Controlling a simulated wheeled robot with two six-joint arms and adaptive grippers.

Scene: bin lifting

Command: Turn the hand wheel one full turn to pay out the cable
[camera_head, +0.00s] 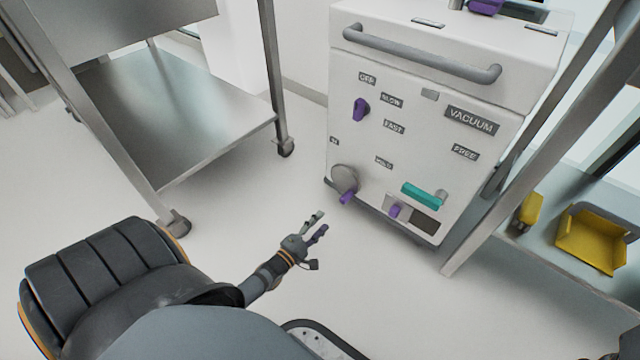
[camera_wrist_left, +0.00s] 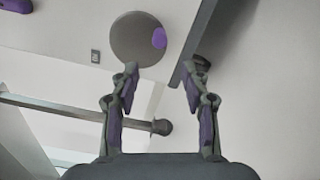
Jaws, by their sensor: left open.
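The hand wheel (camera_head: 344,178) is a grey disc low on the left of the white cabinet's front. A purple handle (camera_head: 346,198) sticks out near its lower edge. In the left wrist view the wheel (camera_wrist_left: 136,40) is ahead of the fingers, with the purple handle (camera_wrist_left: 159,38) at its right side. My left gripper (camera_head: 321,221) is open and empty, below and left of the handle and apart from it. It also shows in the left wrist view (camera_wrist_left: 160,68), with a clear gap between the fingers. No cable can be made out. My right gripper is out of view.
The white cabinet (camera_head: 400,230) also carries a purple knob (camera_head: 360,109), a teal handle (camera_head: 421,195) and a grey bar (camera_head: 420,55). A metal cart (camera_head: 170,110) stands left. A yellow bin (camera_head: 590,240) sits on the right shelf. Open floor lies around my left gripper.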

